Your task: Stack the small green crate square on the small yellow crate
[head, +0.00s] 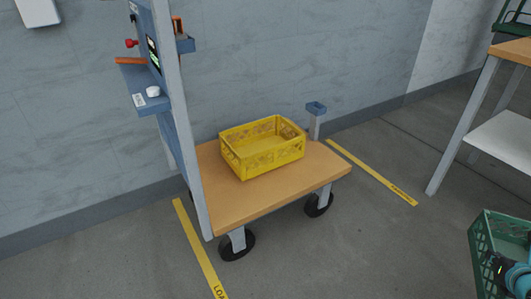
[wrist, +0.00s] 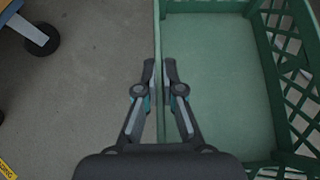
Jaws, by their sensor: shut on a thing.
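The small yellow crate (head: 262,146) stands upright and looks empty on the wooden deck of a wheeled cart in the head view. The small green crate (head: 484,248) is at the lower right of the head view, cut off by the frame edge. My gripper (head: 506,265) is at this crate there. In the wrist view my gripper (wrist: 159,75) is shut on the near wall of the green crate (wrist: 225,75), one finger on each side. The crate's inside looks empty. The floor shows beside it, and its height above the floor is hard to tell.
The cart (head: 275,190) has a tall blue upright at its left with small shelves, and a short post (head: 316,118) at its far right corner. A table (head: 490,110) stands at the right, with another green crate (head: 513,20) on top. Floor between is clear.

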